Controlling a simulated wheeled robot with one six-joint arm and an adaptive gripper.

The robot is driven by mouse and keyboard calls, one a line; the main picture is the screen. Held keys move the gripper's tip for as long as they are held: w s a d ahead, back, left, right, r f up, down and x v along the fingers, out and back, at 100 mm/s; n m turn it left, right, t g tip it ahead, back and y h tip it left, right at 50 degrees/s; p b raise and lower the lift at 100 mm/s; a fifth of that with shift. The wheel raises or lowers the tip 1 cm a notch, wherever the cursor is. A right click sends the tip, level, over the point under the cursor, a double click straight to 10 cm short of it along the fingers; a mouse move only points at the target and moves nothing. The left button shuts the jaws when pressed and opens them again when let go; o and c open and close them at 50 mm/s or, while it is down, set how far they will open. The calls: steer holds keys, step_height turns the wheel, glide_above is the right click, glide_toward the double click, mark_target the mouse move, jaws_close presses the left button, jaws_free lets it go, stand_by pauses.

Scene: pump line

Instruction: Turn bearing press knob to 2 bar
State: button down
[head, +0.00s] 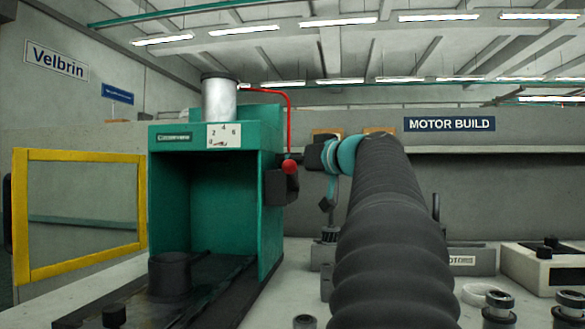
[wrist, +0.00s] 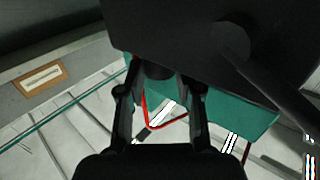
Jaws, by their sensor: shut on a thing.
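The bearing press (head: 272,140) is a green open-fronted cabinet at left centre in the head view. A black box (head: 272,187) sits on its right side, and a red ball (head: 290,167) shows at that side. A white scale plate (head: 223,135) marked 2, 4, 6 is on the front; its small red pointer is too small to read. My gripper (head: 301,158) reaches the press's right side. In the wrist view my gripper (wrist: 158,82) has its fingers either side of a dark round knob (wrist: 158,69) under a large black body and is shut on it. The knob's markings are hidden.
A yellow-framed door (head: 80,262) stands open at the press's left. A red hose (head: 289,110) runs from the press top down its right side. A white box (head: 545,268) and dark cylindrical parts (head: 498,304) stand on the bench at right. My arm covers the bench's middle.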

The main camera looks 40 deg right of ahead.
stand_by(0.3)
steer(key=c, duration=0.8)
jaws_free()
steer(key=shift+o, duration=0.2)
steer(key=shift+d+r+p, duration=0.1)
steer(key=shift+p, duration=0.3)
